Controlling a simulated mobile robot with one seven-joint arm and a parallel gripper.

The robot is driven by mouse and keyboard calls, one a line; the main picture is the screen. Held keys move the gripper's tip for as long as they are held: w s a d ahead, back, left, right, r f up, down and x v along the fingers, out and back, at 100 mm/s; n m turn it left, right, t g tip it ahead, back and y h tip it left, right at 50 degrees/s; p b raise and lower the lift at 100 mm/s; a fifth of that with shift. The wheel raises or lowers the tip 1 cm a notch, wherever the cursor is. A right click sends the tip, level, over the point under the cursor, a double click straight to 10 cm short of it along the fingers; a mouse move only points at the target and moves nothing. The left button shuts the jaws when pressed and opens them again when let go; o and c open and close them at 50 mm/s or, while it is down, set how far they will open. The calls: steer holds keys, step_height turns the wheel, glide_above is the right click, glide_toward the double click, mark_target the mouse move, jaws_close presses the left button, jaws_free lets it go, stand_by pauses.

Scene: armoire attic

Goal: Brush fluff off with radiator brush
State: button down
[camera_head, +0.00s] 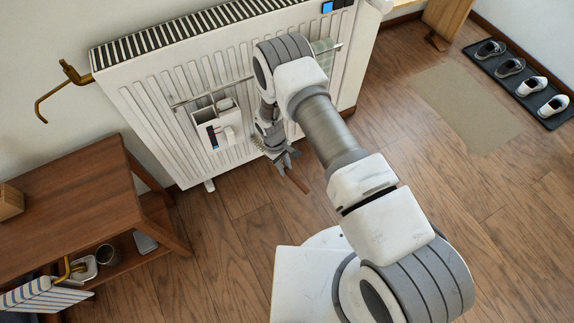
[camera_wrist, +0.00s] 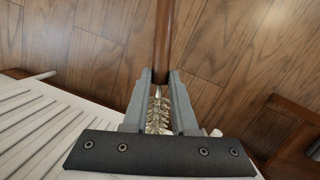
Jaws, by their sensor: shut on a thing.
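My gripper (camera_head: 285,162) is shut on the radiator brush. The brush's brown handle (camera_head: 298,183) sticks out past the fingertips toward the floor. In the wrist view the handle (camera_wrist: 163,40) runs up from between the fingers of my gripper (camera_wrist: 160,78), and pale bristles (camera_wrist: 158,112) show between them. The white radiator (camera_head: 165,105) stands against the wall, with a dark-slotted top grille. My gripper is in front of its lower part; I cannot tell whether the bristles touch it. The radiator also shows in the wrist view (camera_wrist: 45,125). I cannot make out any fluff.
A white caddy (camera_head: 230,118) hangs on a rail on the radiator front, left of my gripper. A pale cloth (camera_head: 325,55) hangs at right. A brown wooden table (camera_head: 75,185) stands at left. A mat (camera_head: 465,105) and shoe tray (camera_head: 520,88) lie right. Nearby floor is clear.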

steer(key=shift+s+a, duration=0.1)
steer(key=shift+a, duration=0.25)
steer(key=shift+s+f, duration=0.1)
steer(key=shift+f, duration=0.45)
stand_by(0.6)
steer(key=w+d, duration=0.3)
steer(key=d, duration=0.2)
steer(key=shift+w, duration=0.15)
stand_by(1.4)
steer(key=shift+w+d+f, duration=0.1)
